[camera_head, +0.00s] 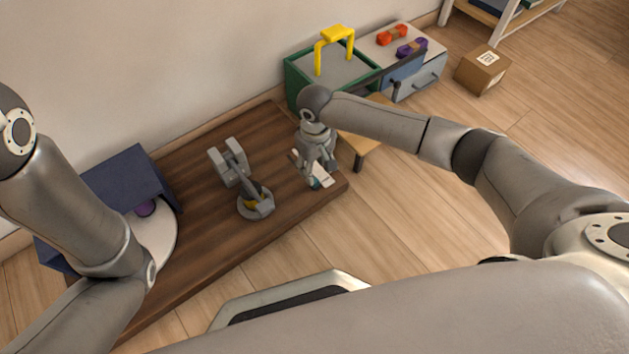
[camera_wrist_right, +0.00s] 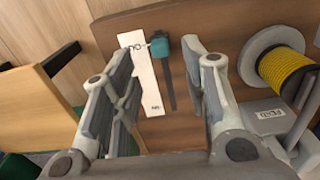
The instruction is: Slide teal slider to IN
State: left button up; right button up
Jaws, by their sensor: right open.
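The teal slider (camera_wrist_right: 161,47) sits at the upper end of a dark slot (camera_wrist_right: 167,88) in the right wrist view, beside a white label strip (camera_wrist_right: 142,73). The strip has small print at both ends; the print by the slider is hard to read, and the other end seems to read IN. In the head view the slider (camera_head: 315,183) is a small teal spot near the board's right end. My right gripper (camera_head: 318,163) is open above it, pointing down. In the wrist view its fingers (camera_wrist_right: 160,52) stand apart on either side of the slider, holding nothing. My left gripper is out of view.
A yellow-cord spool (camera_wrist_right: 285,70) and a grey fixture (camera_head: 232,165) stand on the brown board (camera_head: 285,130). A dark blue box (camera_head: 120,180) is at the left. A green bin (camera_head: 292,80) with a yellow handle and a drawer unit (camera_head: 425,75) stand behind.

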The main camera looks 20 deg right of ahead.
aim_at(315, 180)
notch_tip(315, 180, down, 6)
jog(key=b, duration=0.3)
jog(key=shift+r, duration=0.15)
grip_shut()
